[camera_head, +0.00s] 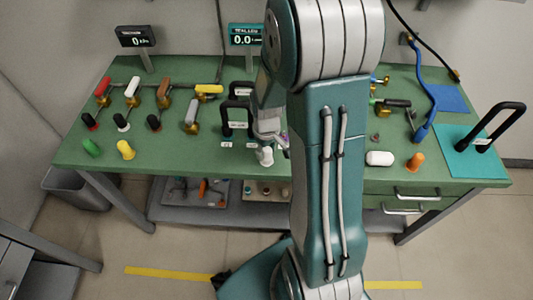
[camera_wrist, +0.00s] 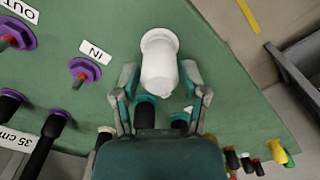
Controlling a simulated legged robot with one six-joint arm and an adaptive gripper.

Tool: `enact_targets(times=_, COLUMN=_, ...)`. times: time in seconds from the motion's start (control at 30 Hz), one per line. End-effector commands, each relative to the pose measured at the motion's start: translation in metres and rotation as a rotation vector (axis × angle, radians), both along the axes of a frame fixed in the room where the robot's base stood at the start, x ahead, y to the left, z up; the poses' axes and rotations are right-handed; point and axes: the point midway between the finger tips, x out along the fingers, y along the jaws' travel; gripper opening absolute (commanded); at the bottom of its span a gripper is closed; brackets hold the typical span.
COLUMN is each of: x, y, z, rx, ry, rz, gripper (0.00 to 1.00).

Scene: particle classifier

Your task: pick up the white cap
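The white cap (camera_head: 265,156) stands near the front edge of the green table, just below my gripper (camera_head: 268,138). In the wrist view the white cap (camera_wrist: 160,65) has a rounded body and a wider collar. My gripper (camera_wrist: 158,75) is open, with one finger on each side of the cap's near end. Narrow gaps seem to show between fingers and cap; I cannot tell whether either finger touches it. My arm hides the middle of the table in the head view.
A green cap (camera_head: 91,147), a yellow cap (camera_head: 126,149) and an orange cap (camera_head: 416,161) stand along the front. A white rounded piece (camera_head: 380,158) lies right of my arm. Black handles (camera_head: 235,112) stand behind the gripper. Purple fittings (camera_wrist: 82,69) are left in the wrist view.

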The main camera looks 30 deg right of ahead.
Motion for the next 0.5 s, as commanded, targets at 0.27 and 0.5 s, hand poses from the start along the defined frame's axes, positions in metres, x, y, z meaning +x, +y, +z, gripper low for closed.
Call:
enact_targets(times=0.27, x=-0.0012, y=0.0007, z=-0.0022, rx=0.003, ry=0.005, rz=-0.001, gripper=0.09)
enact_targets(times=0.5, x=-0.0024, y=0.0007, z=-0.0016, rx=0.004, ry=0.008, rz=-0.001, gripper=0.09)
